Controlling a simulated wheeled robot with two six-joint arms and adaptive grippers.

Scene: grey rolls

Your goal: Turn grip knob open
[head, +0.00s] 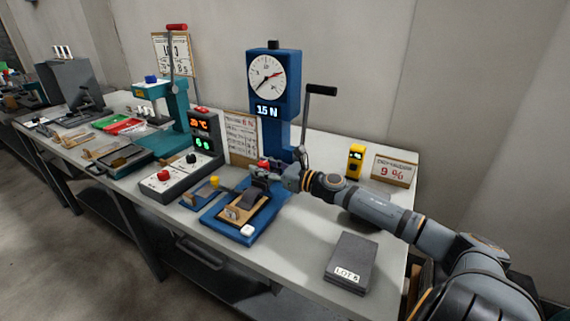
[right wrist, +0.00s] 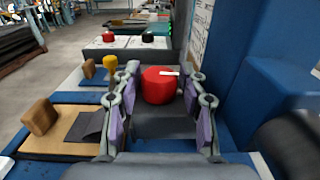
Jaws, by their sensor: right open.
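The red grip knob (right wrist: 159,86), with a white pointer mark on top, sits on a dark block at the blue force tester (head: 274,82). In the head view the knob (head: 263,163) shows small beside my right gripper (head: 272,173). In the right wrist view my right gripper (right wrist: 160,98) is open, with its purple-padded fingers on either side of the knob. There seems to be a gap on the left; I cannot tell whether the right finger touches. The tester's dial is above, with a display reading about 15 N. My left gripper is not in view.
A sample block on a tan plate (head: 232,214) lies on the blue base. A black-handled lever (head: 321,90) rises right of the tester. A control box (head: 207,140) stands left, a yellow device (head: 355,160) right. A grey block (head: 350,262) lies near the front edge.

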